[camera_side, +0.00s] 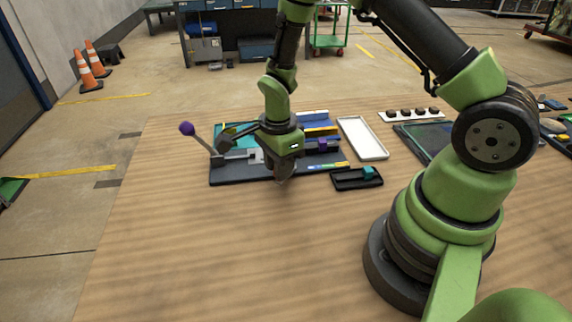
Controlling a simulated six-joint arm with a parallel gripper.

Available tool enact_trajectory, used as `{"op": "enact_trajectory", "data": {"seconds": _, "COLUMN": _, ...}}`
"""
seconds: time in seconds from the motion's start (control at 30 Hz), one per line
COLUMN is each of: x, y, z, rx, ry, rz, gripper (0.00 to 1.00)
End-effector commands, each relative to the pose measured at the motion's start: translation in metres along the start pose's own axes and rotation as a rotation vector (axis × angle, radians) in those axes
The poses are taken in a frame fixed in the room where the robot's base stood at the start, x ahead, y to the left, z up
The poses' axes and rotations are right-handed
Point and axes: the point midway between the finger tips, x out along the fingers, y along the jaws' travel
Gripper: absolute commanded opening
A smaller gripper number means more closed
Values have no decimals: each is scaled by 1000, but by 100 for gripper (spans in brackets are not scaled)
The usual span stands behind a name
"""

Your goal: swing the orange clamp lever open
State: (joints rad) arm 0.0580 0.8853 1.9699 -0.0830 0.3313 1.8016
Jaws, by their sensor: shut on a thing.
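I see no orange lever. A grey lever with a purple ball knob (187,129) stands tilted up and to the left at the left side of a dark fixture board (228,179). My gripper (281,180) points down at the front edge of this board, well to the right of the knob and apart from it. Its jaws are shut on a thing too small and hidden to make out. My gripper and wrist hide the middle of the board. A purple block (322,145) shows on the board just right of my gripper.
A small black tray (345,184) with a teal block (369,172) lies right of the board. Behind it are a white tray (378,154) and a strip of dark round pieces (412,113). The wooden table (190,250) is clear in front and at left.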

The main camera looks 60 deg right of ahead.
Motion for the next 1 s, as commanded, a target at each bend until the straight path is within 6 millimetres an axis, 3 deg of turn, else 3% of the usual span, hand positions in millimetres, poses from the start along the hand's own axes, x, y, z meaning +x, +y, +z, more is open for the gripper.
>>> {"op": "enact_trajectory", "data": {"seconds": 0.4, "x": 0, "y": -10, "z": 5, "rx": 202, "ry": 0, "rz": 1, "gripper": 0}}
{"op": "enact_trajectory", "data": {"seconds": 0.97, "x": 0, "y": -13, "z": 6, "rx": 234, "ry": -1, "rz": -2, "gripper": 0}}
{"op": "enact_trajectory", "data": {"seconds": 1.0, "x": 0, "y": -13, "z": 6, "rx": 234, "ry": -1, "rz": -2, "gripper": 29}}
